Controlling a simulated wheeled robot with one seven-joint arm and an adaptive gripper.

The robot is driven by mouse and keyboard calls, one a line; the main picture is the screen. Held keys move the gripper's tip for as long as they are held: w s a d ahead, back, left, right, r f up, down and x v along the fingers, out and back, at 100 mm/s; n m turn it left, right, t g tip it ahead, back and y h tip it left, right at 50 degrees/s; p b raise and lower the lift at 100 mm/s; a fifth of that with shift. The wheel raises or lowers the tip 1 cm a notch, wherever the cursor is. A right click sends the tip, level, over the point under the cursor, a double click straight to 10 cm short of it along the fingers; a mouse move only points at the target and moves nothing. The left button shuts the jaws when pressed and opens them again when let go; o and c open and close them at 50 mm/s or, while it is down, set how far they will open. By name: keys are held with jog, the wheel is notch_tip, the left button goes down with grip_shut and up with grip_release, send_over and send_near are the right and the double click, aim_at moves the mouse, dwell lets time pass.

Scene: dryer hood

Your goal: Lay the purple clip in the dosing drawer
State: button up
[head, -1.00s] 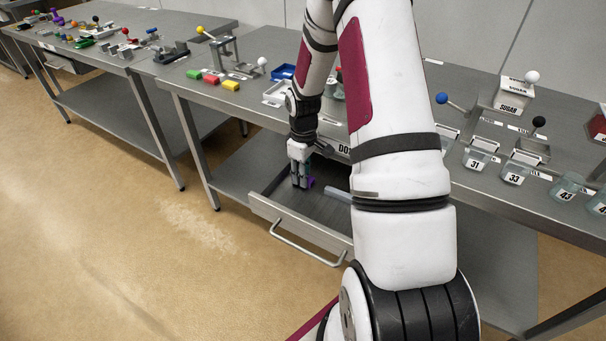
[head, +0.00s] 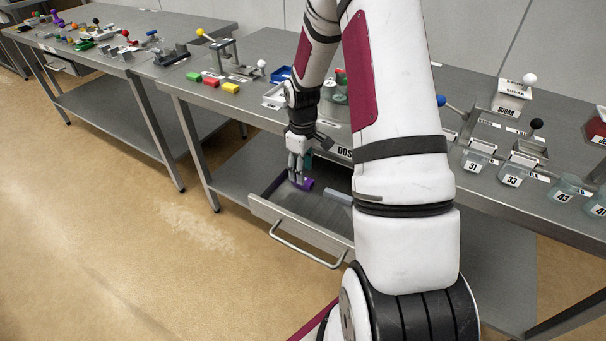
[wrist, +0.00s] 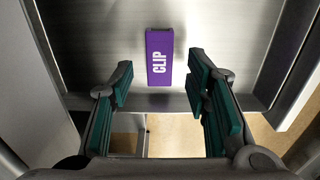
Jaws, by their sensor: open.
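The purple clip (wrist: 160,57), a flat block marked CLIP, lies on the metal floor of the open dosing drawer (wrist: 100,50). In the head view the clip (head: 307,184) shows just beside my fingers, inside the drawer (head: 300,228), which is pulled out below the table edge. My gripper (head: 297,178) is above the drawer. In the wrist view my gripper (wrist: 162,95) is open and empty, its teal-padded fingers apart on either side below the clip. The clip is not between the pads. The arm hides the drawer's right part in the head view.
A grey bar (head: 338,197) lies in the drawer further right. The drawer handle (head: 305,247) sticks out in front. Green, red and yellow blocks (head: 212,81) stand on the table above, left of my arm.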

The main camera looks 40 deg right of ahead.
notch_tip(320, 180, up, 9)
jog(key=p, duration=0.1)
jog(key=s+a+r+m+h, duration=0.1)
jog(key=s+a+r, duration=0.45)
jog(key=r, duration=0.25)
jog(key=s+a+r+m, duration=0.1)
jog(key=s+a+r, duration=0.4)
jog(key=a+r, duration=0.3)
jog(key=s+a+r+m+t, duration=0.1)
jog(key=s+a, duration=0.3)
jog(key=s, duration=0.5)
jog(key=s+a+r+m+t+y, duration=0.1)
jog(key=s+a+r, duration=0.2)
jog(key=s, duration=0.6)
jog(key=shift+s+a+r, duration=0.25)
jog(key=shift+s+a, duration=0.1)
jog(key=shift+a, duration=0.35)
jog(key=shift+r, duration=0.1)
notch_tip(320, 180, up, 12)
jog(key=t+p, duration=0.2)
jog(key=p, duration=0.8)
jog(key=shift+d+f, duration=0.2)
